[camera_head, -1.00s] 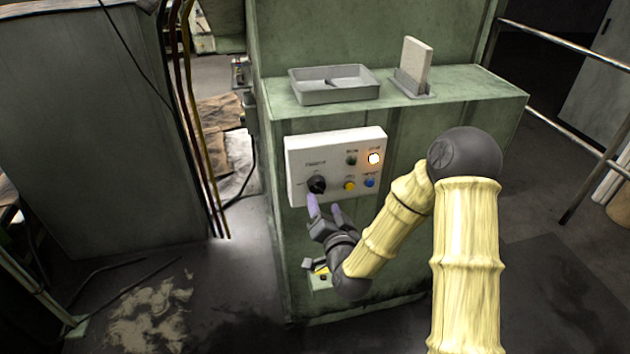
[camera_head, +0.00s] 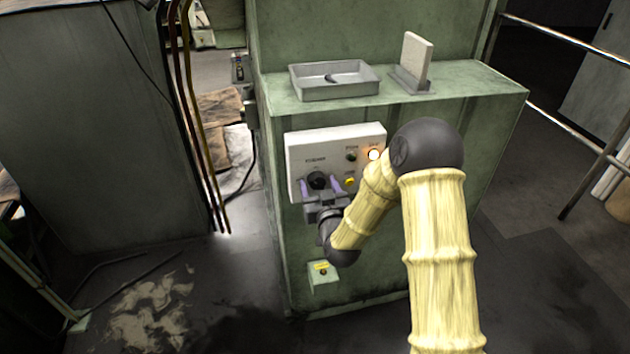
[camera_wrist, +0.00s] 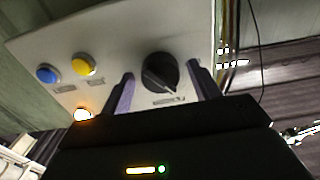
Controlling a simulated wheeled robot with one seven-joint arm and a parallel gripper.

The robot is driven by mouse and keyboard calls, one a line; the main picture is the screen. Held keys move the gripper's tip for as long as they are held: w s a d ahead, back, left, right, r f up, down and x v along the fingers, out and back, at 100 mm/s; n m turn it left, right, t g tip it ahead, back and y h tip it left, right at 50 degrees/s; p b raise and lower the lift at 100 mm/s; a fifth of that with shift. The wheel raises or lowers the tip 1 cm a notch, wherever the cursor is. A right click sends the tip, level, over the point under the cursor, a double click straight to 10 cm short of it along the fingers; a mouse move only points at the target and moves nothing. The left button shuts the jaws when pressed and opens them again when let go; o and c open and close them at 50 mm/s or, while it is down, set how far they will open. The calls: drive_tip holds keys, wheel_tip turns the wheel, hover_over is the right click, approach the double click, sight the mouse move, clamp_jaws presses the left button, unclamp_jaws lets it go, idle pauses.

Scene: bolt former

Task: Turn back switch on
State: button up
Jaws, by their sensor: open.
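The switch is a black rotary knob (camera_head: 318,180) on a white control panel (camera_head: 296,146) on the front of the green machine. In the wrist view the knob (camera_wrist: 160,73) shows a pointer line, and the panel (camera_wrist: 120,35) appears turned over. My gripper (camera_head: 320,188) is open, with one purple finger on each side of the knob. In the wrist view my gripper (camera_wrist: 162,88) has its fingertips near the panel, left and right of the knob. I cannot tell whether either finger touches it.
The panel also has a yellow button (camera_wrist: 84,64), a blue button (camera_wrist: 47,74) and a lit lamp (camera_head: 374,154). A grey tray (camera_head: 335,94) and a holder with a pale plate (camera_head: 416,60) stand on the ledge above. A small yellow-topped box (camera_head: 322,278) is lower on the machine.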

drive_tip(key=c, duration=1.2)
drive_tip(key=shift+f+m+b, duration=0.1)
drive_tip(key=shift+m+b, duration=0.5)
drive_tip(key=shift+m, duration=1.3)
drive_tip(key=shift+m+b, duration=0.6)
drive_tip(key=shift+m, duration=1.3)
drive_tip(key=o, duration=1.2)
